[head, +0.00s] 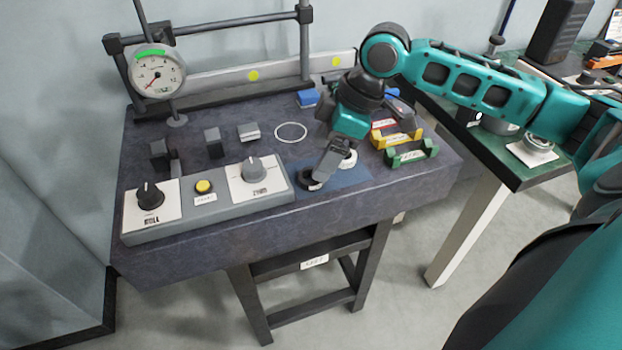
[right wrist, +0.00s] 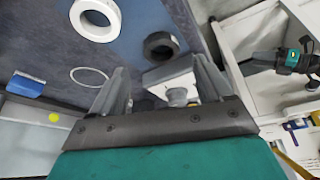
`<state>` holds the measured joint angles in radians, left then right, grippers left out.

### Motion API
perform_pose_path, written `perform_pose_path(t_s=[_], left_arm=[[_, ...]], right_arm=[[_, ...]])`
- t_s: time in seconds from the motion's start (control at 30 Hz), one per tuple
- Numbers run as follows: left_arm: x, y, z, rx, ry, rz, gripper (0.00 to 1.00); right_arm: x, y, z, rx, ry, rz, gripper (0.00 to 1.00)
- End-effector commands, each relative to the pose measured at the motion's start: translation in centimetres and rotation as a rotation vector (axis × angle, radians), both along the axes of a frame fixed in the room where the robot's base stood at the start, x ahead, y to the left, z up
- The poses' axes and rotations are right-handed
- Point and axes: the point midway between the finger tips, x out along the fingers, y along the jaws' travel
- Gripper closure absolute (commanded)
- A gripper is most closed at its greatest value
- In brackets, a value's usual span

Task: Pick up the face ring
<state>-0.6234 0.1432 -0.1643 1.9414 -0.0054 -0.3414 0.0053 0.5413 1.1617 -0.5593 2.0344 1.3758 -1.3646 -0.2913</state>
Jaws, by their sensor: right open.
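Two rings lie on a blue mat (head: 345,183) at the right front of the dark bench. One is a thick white ring (head: 348,160), partly hidden behind my right gripper; the other is a black ring (head: 308,181), also partly covered by it. I cannot tell which is called the face ring. In the right wrist view the white ring (right wrist: 95,18) and the black ring (right wrist: 161,46) both lie beyond the fingertips. My right gripper (head: 324,174) points down over the mat; in the wrist view (right wrist: 162,85) its fingers are apart and nothing is held.
A grey control box (head: 217,202) with knobs and a yellow button stands left of the mat. A thin white circle (head: 291,132) lies behind. Yellow and green holders (head: 411,153) stand at right, a blue block (head: 308,98) at back, and a dial gauge (head: 157,71) at back left.

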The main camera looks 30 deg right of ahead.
Motion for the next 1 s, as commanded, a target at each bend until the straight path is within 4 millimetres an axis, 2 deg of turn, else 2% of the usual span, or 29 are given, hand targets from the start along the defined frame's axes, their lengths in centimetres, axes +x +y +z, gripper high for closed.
perform_pose_path(t_s=[0.2, 0.3, 0.6, 1.0], left_arm=[[-0.1, -0.4, -0.7, -0.007, 0.007, -0.004, 0.57], [-0.1, -0.6, -0.7, -0.011, 0.006, -0.008, 0.57], [0.3, -0.7, 0.0, -0.014, -0.007, -0.009, 0.57], [0.5, -0.5, 0.0, -0.011, -0.010, -0.006, 0.57]], right_arm=[[0.3, 1.1, -3.3, 0.003, 0.004, 0.000, 0.21], [0.6, 1.4, -4.3, 0.001, 0.003, 0.000, 0.21], [0.7, 1.5, -4.6, 0.001, 0.001, 0.000, 0.21], [0.7, 1.5, -4.6, 0.001, 0.001, 0.000, 0.58]])
